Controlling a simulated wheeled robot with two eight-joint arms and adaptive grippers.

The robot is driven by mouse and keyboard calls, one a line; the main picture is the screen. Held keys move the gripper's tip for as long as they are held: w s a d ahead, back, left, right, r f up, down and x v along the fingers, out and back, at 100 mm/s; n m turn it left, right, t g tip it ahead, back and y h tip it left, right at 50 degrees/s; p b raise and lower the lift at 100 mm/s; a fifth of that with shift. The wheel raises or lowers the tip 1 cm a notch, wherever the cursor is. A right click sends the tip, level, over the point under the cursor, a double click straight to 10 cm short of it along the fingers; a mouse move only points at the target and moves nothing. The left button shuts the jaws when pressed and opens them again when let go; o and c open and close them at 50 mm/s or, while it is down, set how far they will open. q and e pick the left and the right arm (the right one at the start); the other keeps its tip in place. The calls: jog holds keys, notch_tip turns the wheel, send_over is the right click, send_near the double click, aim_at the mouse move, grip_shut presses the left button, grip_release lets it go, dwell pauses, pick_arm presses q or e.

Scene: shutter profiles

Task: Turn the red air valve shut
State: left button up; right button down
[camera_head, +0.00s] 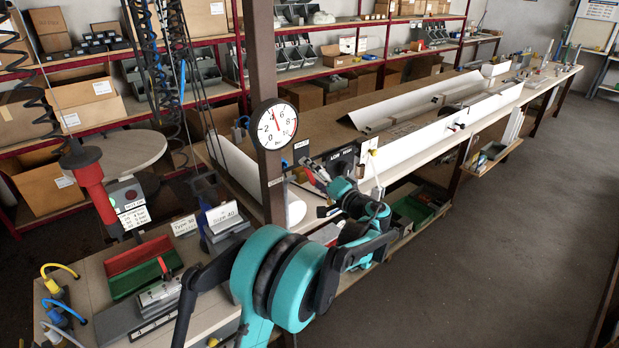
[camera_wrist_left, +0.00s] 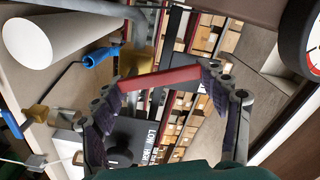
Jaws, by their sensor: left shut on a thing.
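The red air valve's handle shows in the left wrist view as a flat red bar (camera_wrist_left: 160,79) lying across between my fingertips. My left gripper (camera_wrist_left: 162,84) is shut on it, one dark pad at each end of the bar. In the head view my left gripper (camera_head: 318,178) is beside the dark post, below the round gauge (camera_head: 276,126); the valve itself is mostly hidden there by the fingers. The gauge's red needle points up and slightly left. My right gripper is in neither view.
A dark panel marked LOW and HIGH (camera_head: 341,162) is just right of the gripper; it also shows in the left wrist view (camera_wrist_left: 135,140). The post (camera_head: 263,60) stands close by. A long bench with white profiles (camera_head: 440,137) stretches away right. Blue-handled fitting (camera_wrist_left: 102,57) lies near.

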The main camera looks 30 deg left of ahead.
pick_arm(q)
jog(key=m, duration=0.1)
jog(key=w+m, duration=0.1)
jog(key=m, duration=0.2)
jog(key=shift+w+d+m, duration=0.15)
jog(key=shift+d+m, duration=0.1)
jog(key=shift+m, duration=0.05)
jog(key=shift+b, duration=0.3)
jog(key=o, duration=1.7)
jog(key=v, duration=1.2)
jog(key=shift+f, duration=0.1)
